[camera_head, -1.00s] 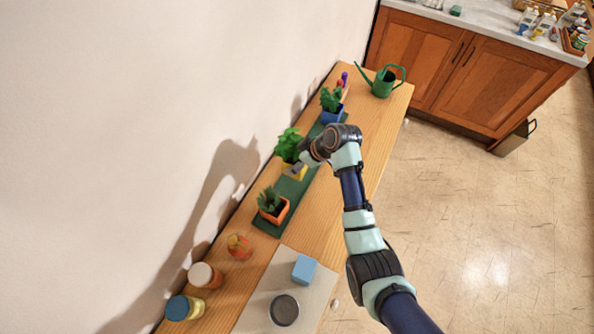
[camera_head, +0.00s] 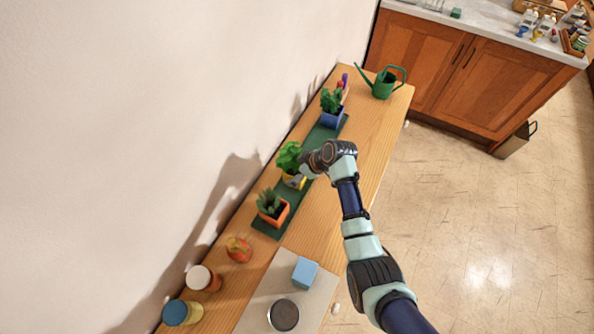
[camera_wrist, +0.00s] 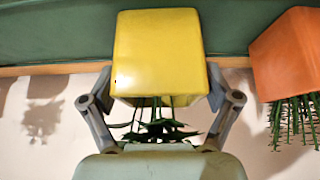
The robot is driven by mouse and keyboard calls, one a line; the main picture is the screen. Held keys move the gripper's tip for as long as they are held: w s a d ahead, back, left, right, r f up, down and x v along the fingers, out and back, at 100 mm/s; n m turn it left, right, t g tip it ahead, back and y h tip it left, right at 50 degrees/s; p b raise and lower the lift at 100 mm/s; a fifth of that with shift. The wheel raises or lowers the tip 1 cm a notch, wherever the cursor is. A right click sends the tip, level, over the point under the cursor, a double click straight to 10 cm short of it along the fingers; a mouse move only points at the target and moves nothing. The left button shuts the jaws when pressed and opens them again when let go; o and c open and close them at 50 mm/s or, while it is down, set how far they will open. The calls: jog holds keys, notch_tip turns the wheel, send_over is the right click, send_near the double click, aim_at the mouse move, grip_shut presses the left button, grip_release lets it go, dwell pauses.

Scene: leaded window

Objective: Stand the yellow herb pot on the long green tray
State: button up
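The yellow herb pot (camera_head: 292,181), with a leafy green plant (camera_head: 289,157), is upright over the middle of the long green tray (camera_head: 306,183), between a blue pot and an orange pot. My gripper (camera_head: 300,178) reaches it from the right. In the wrist view, the yellow pot (camera_wrist: 158,55) sits between the two fingers (camera_wrist: 160,85), one against each side, so my gripper is shut on it. The tray (camera_wrist: 60,35) shows behind the pot there. I cannot tell whether the pot's base touches the tray.
The orange pot (camera_head: 273,213) stands close by at the tray's near end; the blue pot (camera_head: 332,119) stands at its far end. The wall is close on the left. A watering can (camera_head: 383,82), jars (camera_head: 203,278) and a blue block (camera_head: 305,270) stand farther off.

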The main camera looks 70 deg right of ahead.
jog(key=shift+o, duration=0.2)
jog(key=shift+r, duration=0.35)
jog(key=p+v, duration=0.2)
jog(key=v, duration=0.9)
jog(key=shift+s+r, duration=0.25)
jog(key=w+a+r+t, duration=0.1)
jog(key=w+a+r, duration=0.3)
jog(key=a, duration=0.5)
jog(key=w+a+r+n+t, duration=0.1)
jog(key=w+a+r, duration=0.1)
jog(key=w+a, duration=0.5)
jog(key=w+a+r+t, duration=0.1)
jog(key=w+a+r, duration=0.3)
jog(key=a, duration=0.6)
jog(key=s+a+r+t, duration=0.1)
jog(key=a+r, duration=0.3)
jog(key=a, duration=0.4)
jog(key=s+a+r+t, duration=0.1)
jog(key=a+r, duration=0.3)
jog(key=a, duration=0.5)
jog(key=shift+s+r+t+y, duration=0.3)
jog(key=shift+s+r+t, duration=0.1)
jog(key=shift+t, duration=0.2)
